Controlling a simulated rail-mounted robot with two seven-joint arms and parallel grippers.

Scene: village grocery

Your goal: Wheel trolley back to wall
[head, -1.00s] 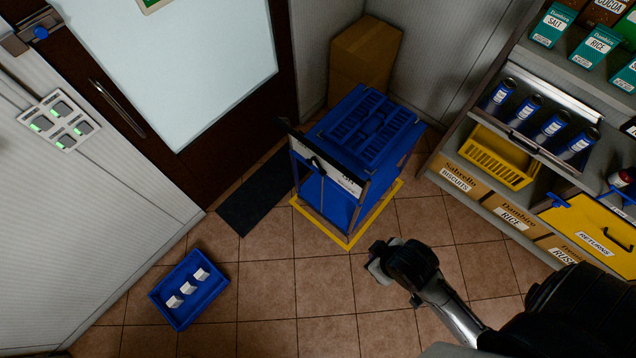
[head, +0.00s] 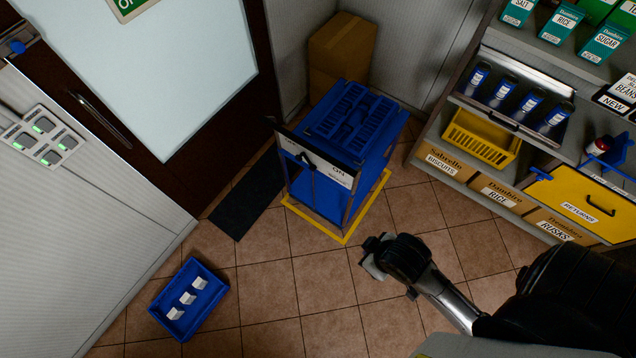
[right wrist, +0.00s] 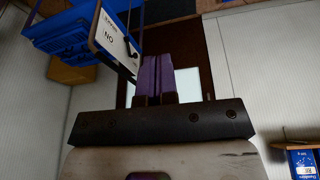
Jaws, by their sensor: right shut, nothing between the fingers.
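The trolley (head: 346,165) is a blue cart with slotted blue crates on top and a white lettered panel (head: 318,163) across its near end. A small black handle (head: 306,160) is on this panel. The trolley stands upright at a yellow floor outline (head: 369,206), whose near and right lines show; its far side is hidden. My right gripper (head: 368,258) is shut and empty, in front of the trolley and apart from it. In the right wrist view its purple fingers (right wrist: 156,78) are together, with the panel (right wrist: 115,42) to their left. My left gripper is out of view.
A cardboard box (head: 341,50) stands by the wall behind the trolley. A dark mat (head: 246,208) lies before the door (head: 195,70). A blue tray (head: 189,300) with white pieces is on the floor at left. Shelves (head: 505,205) line the right. Floor between is clear.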

